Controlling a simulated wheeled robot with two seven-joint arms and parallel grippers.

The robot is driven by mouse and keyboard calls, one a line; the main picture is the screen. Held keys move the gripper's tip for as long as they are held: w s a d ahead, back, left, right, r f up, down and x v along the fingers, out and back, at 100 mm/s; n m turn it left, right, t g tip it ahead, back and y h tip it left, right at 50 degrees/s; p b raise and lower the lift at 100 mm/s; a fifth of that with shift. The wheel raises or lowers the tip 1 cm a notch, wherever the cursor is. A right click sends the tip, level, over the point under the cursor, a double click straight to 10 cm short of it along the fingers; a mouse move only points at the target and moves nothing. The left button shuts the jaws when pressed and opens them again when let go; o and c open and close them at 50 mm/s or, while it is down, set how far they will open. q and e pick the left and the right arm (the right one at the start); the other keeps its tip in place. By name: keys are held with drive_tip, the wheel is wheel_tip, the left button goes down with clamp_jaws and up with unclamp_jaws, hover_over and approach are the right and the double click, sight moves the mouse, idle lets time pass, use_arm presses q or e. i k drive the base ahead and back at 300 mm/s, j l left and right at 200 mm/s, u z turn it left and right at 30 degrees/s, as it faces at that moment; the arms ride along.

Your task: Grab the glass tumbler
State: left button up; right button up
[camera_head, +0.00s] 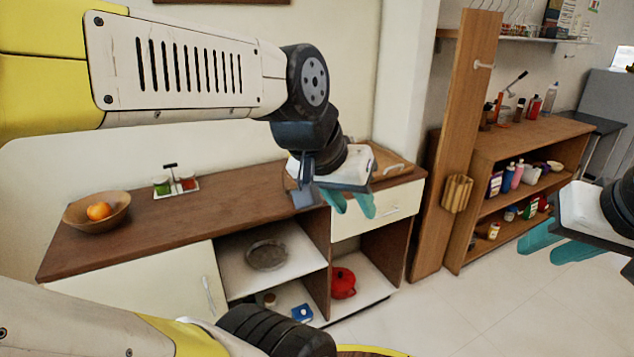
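I cannot make out a glass tumbler anywhere in the head view. My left gripper (348,203) has teal fingers and hangs in front of the right part of the wooden counter, above the open shelves. Its fingers look apart, with nothing seen between them. My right gripper (563,246) is at the right edge, over the floor in front of the wooden shelf unit. Its teal fingers look slightly apart and empty. My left arm hides part of the wall and counter.
The counter (135,237) holds a wooden bowl (78,218) with an orange, a condiment rack (176,188) and a wooden tray (392,167). Below are a round pan (266,255) and a red pot (343,283). A shelf unit (540,135) holds several bottles. The floor at right is clear.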

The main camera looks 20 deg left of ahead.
sight(288, 184)
drive_tip(key=u, duration=1.1)
drive_tip(key=i+u, duration=0.25)
drive_tip(key=i, duration=0.3)
drive_tip(key=i+l+u, duration=0.25)
drive_tip(key=i, duration=0.3)
